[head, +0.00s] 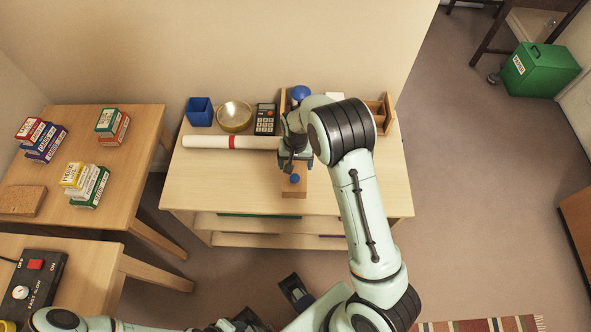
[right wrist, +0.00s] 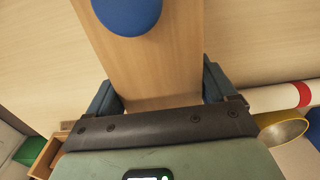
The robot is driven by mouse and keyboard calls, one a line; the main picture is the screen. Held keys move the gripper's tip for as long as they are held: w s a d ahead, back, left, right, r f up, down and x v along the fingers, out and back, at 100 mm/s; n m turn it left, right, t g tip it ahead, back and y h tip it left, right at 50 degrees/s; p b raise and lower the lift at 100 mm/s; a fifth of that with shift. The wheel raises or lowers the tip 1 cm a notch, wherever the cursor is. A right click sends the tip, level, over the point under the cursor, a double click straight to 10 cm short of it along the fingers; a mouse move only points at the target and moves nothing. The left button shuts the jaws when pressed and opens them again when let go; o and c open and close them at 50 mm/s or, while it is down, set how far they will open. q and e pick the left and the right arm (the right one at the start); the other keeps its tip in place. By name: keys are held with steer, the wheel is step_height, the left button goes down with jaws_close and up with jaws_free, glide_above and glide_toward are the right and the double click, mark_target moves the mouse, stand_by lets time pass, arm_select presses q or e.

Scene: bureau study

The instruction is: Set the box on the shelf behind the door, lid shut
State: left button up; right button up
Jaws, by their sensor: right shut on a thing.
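My right gripper (head: 293,166) reaches down over the middle table. It is shut on a plain wooden piece with a blue knob (head: 294,186). In the right wrist view the wooden piece (right wrist: 150,65) lies between the two fingers (right wrist: 160,95). I cannot tell whether it is the box's lid or a door, or whether it touches the table. An open wooden compartment (head: 385,112) shows behind my arm at the table's back right. A blue ball-shaped knob (head: 300,92) is beside it; my arm hides much between. Dark parts at the bottom may be my left gripper, unclear.
A white roll with a red band (head: 222,142), blue cup (head: 199,112), bowl (head: 235,115) and calculator (head: 265,119) stand on the middle table. Small boxes (head: 42,139) are on the left table. A green case (head: 539,70) stands on the floor. The table's front is clear.

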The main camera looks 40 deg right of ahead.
steer(key=shift+f, duration=2.3)
steer(key=shift+f+b, duration=0.15)
steer(key=shift+b, duration=0.2)
steer(key=o, duration=1.1)
steer(key=shift+o, duration=0.2)
